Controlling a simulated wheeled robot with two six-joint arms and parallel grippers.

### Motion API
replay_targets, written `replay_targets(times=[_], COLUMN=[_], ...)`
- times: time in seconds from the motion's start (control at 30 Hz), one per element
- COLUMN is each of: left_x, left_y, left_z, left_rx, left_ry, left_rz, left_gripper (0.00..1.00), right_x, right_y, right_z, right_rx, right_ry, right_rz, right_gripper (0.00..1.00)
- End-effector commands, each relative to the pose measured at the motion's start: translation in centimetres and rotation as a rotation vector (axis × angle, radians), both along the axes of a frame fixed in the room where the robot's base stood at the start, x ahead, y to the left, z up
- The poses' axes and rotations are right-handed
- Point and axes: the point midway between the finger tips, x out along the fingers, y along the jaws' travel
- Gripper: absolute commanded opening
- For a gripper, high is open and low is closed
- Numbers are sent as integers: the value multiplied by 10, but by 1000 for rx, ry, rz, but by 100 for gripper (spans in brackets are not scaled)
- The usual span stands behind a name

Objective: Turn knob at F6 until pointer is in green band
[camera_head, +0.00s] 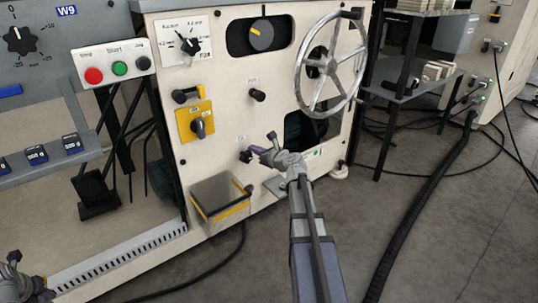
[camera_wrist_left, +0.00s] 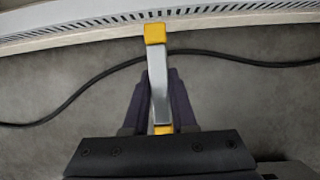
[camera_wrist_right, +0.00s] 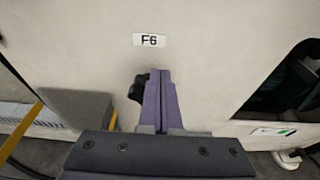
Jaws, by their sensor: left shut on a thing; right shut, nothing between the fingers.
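The black F6 knob (camera_head: 245,157) is on the cream machine front, under a small label. Contact cannot be told. A round dark dial with a yellow pointer (camera_head: 261,33) is higher up; I cannot make out a green band. My left gripper (camera_wrist_left: 160,75), low at the left, is shut on a grey bar with yellow ends (camera_wrist_left: 157,85).
A spoked handwheel (camera_head: 331,65) juts out at upper right. A grey bin (camera_head: 221,203) with a yellow stripe is below the knob. Other controls include a yellow-plated switch (camera_head: 196,122) and a black knob (camera_head: 257,95). Cables (camera_head: 430,205) lie on the floor.

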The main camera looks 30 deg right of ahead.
Motion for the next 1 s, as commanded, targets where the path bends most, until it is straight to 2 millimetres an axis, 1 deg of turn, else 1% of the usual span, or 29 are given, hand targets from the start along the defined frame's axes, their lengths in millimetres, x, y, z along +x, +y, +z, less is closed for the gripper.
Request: replay_targets(times=[0.47,1.0], left_x=[0,0], left_y=[0,0], left_z=[2,4], left_rx=[0,0], left_ry=[0,0], left_rz=[0,0], left_gripper=[0,0], right_x=[-1,-2], right_y=[5,20], right_z=[2,4], right_rx=[0,0], right_ry=[0,0], right_rz=[0,1], right_gripper=[0,0])
